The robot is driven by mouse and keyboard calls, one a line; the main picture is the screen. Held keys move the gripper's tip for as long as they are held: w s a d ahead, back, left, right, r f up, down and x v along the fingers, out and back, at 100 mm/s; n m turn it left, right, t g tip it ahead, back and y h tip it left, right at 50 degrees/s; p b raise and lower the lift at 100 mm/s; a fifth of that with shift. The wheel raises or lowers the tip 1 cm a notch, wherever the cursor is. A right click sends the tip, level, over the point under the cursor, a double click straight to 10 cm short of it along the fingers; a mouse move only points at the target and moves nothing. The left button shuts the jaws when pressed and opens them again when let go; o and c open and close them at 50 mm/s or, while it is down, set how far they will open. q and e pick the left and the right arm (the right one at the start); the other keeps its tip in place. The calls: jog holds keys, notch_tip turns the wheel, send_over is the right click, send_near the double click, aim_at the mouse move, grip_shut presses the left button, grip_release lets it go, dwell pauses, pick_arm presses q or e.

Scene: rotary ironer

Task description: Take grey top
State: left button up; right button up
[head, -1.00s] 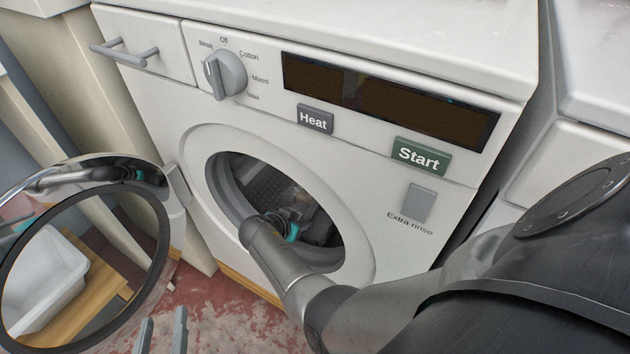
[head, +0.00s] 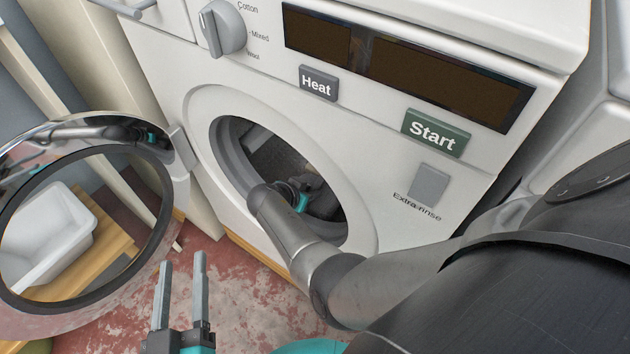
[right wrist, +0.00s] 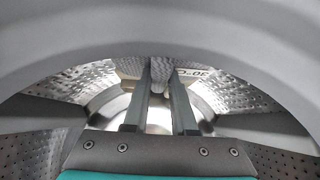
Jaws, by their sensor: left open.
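My right gripper (right wrist: 161,72) is inside the washer drum (right wrist: 62,85), reached through the round door opening. In the right wrist view its two fingers are apart, with light drum metal in the gap and no cloth clearly held. I cannot clearly make out a grey top; the drum inside is partly hidden by my arm. My left gripper (head: 183,257) is open and empty, low in front of the machine, above the floor.
The white washing machine (head: 385,165) has its round door (head: 88,294) swung open to the left. Through the door's ring a white tub (head: 60,245) shows on a wooden surface. The reddish floor (head: 255,305) is clear. Another white appliance (head: 590,130) stands at the right.

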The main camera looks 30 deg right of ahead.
grip_shut()
jog(key=shift+r, duration=0.1)
dwell(0.4)
